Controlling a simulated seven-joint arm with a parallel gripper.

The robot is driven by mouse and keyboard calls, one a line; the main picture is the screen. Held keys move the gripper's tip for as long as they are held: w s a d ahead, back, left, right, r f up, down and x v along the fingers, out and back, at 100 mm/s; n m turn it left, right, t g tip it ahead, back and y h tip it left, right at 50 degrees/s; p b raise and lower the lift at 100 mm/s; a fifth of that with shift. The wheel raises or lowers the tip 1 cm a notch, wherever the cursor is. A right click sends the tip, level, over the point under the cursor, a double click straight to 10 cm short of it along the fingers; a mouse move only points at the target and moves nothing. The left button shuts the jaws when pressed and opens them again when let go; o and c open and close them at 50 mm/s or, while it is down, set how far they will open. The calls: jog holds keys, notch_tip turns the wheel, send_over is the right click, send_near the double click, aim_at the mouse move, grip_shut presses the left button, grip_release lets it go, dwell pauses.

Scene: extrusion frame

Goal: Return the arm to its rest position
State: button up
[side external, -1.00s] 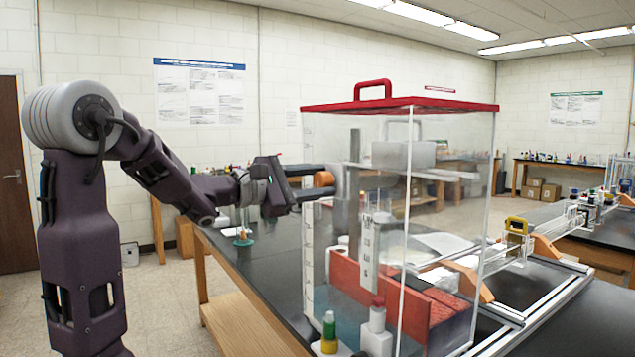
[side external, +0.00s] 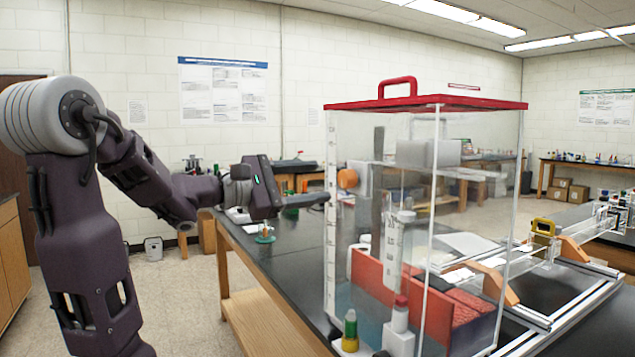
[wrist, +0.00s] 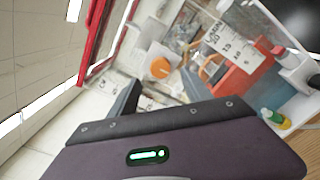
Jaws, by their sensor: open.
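My gripper (side external: 322,180) is open and empty in the side external view. It is level, its two dark fingers pointing right toward the left wall of a clear box with a red lid (side external: 440,104). The fingertips overlap that wall's edge in the picture; I cannot tell whether they touch it. My arm is bent at the elbow and reaches from the left. In the wrist view, the purple gripper body with a green light fills the bottom, and one dark finger (wrist: 125,100) shows; the other is not clear.
The box stands on a black-topped bench (side external: 270,270), with red blocks (side external: 380,275) and an orange round part (side external: 347,178) seen through it. A small green-based stand (side external: 264,236) is on the bench below my gripper. Aluminium rails (side external: 560,315) lie at right.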

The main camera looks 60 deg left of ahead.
jog(key=s+d+f+m+g+h, duration=0.25)
jog(key=d+m, duration=0.25)
jog(key=d, duration=0.3)
jog(key=s+d+f+m+g+h, duration=0.1)
jog(key=d+f+m+g+h, duration=0.2)
jog(key=d, duration=0.5)
jog(key=s+d+f+m+g+h, duration=0.1)
jog(key=s+d+m+g+h, duration=0.15)
jog(key=d+m, duration=0.45)
jog(key=s+d+f+m+g+y, duration=0.45)
jog(key=s+f+m, duration=0.25)
jog(key=s+f, duration=0.2)
jog(key=s+a+f+m+y, duration=0.2)
jog(key=s+a+m+y, duration=0.1)
jog(key=a, duration=0.3)
jog(key=shift+m, duration=0.8)
jog(key=shift+s+f+y, duration=0.1)
jog(key=shift+y, duration=0.15)
